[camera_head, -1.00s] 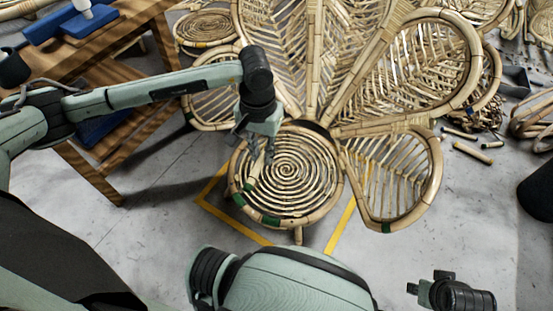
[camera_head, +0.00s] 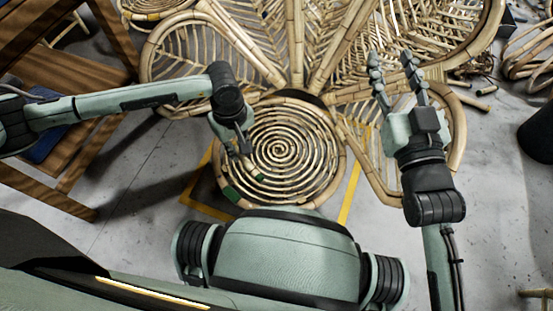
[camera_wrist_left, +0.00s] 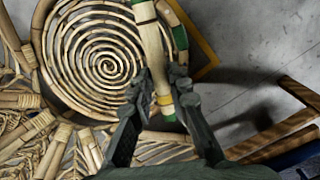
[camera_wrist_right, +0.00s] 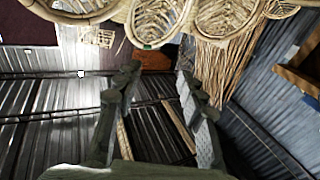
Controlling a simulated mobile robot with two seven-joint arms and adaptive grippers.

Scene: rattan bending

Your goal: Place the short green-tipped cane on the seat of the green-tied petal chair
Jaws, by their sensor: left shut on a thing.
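The petal chair's round seat (camera_head: 285,175) has a spiral cane surface and a green tie (camera_head: 232,195) on its front-left rim. The left wrist view also shows the seat (camera_wrist_left: 75,85). My left gripper (camera_head: 240,150) is over the seat's left side. It is shut on a short pale cane (camera_wrist_left: 152,45), with a green tip (camera_wrist_left: 165,110) between the fingers. The cane extends over the seat and its rim; I cannot tell whether it touches them. My right gripper (camera_head: 392,62) is open and empty, in front of the right-hand petals.
A wooden table (camera_head: 40,190) stands at the left. Large rattan petals (camera_head: 200,60) rise behind and beside the seat. Loose cane pieces (camera_head: 487,90) lie on the floor at the right. A dark bin (camera_head: 537,130) stands at the far right edge. Yellow tape (camera_head: 350,190) marks the floor.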

